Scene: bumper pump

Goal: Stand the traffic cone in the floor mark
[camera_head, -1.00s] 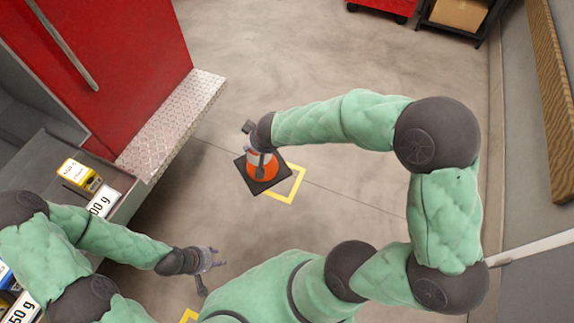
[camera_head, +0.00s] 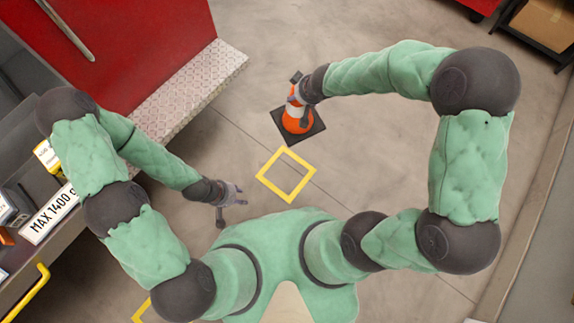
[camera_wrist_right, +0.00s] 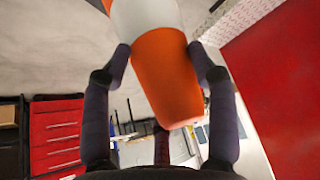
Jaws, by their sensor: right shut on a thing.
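The traffic cone (camera_head: 297,121) is orange with a white band and a dark square base. In the head view it is beyond the floor mark, a yellow square outline (camera_head: 286,175), and its base shows apart from the outline. My right gripper (camera_head: 299,92) is shut on the upper part of the cone. In the right wrist view the cone (camera_wrist_right: 170,75) lies between the two fingers of my right gripper (camera_wrist_right: 165,62). I cannot tell whether the base touches the floor. My left gripper (camera_head: 233,197) is empty, left of the floor mark, with its fingers apart.
A red cabinet (camera_head: 130,40) with a metal tread step (camera_head: 190,92) stands at the left. A second yellow floor mark (camera_head: 142,312) shows partly at the bottom left. A shelf with a cardboard box (camera_head: 548,28) is at the top right. The floor around the square is clear.

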